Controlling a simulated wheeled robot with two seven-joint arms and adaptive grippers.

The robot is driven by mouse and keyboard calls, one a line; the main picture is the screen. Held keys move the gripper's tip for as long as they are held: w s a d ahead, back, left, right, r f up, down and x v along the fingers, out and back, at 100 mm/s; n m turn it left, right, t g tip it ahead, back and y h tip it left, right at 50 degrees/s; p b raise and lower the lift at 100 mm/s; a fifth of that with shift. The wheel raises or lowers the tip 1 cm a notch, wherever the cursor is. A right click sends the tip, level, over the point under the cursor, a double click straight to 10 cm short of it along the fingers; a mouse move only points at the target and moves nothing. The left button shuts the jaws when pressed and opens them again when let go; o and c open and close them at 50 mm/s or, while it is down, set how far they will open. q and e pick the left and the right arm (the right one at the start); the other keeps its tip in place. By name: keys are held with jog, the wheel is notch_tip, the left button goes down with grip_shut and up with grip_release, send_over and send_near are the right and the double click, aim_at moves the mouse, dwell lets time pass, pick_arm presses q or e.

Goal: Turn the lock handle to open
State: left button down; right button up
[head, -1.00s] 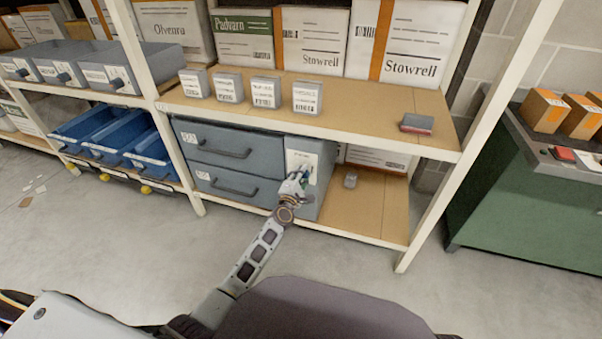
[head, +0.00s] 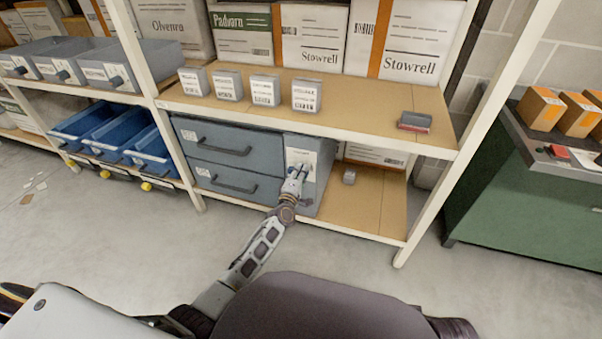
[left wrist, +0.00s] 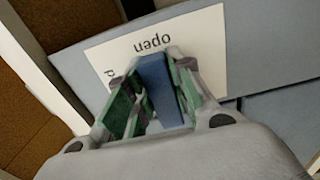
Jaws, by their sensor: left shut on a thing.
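The lock handle (left wrist: 157,85) is a blue bar on a white label plate (left wrist: 208,50) marked "open". The plate sits on the narrow right-hand panel of a grey-blue two-drawer cabinet (head: 312,147) on the lower shelf. In the left wrist view, my left gripper (left wrist: 155,82) has its green-padded fingers on both sides of the handle, shut on it. In the head view my left gripper (head: 294,182) is at the panel and hides most of the handle. My right gripper is not in view.
Small grey boxes (head: 306,95) stand on the shelf above. A white rack post (head: 440,195) stands further right, before a green cabinet (head: 530,190). Floor in front is clear.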

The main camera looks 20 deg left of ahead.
pick_arm(q)
jog(key=shift+f, duration=0.1)
jog(key=c, duration=1.3)
grip_release()
jog(key=shift+o, duration=0.3)
jog(key=shift+s, duration=0.15)
jog(key=s, duration=1.1)
jog(key=shift+s+a, duration=0.15)
jog(key=shift+s, duration=0.25)
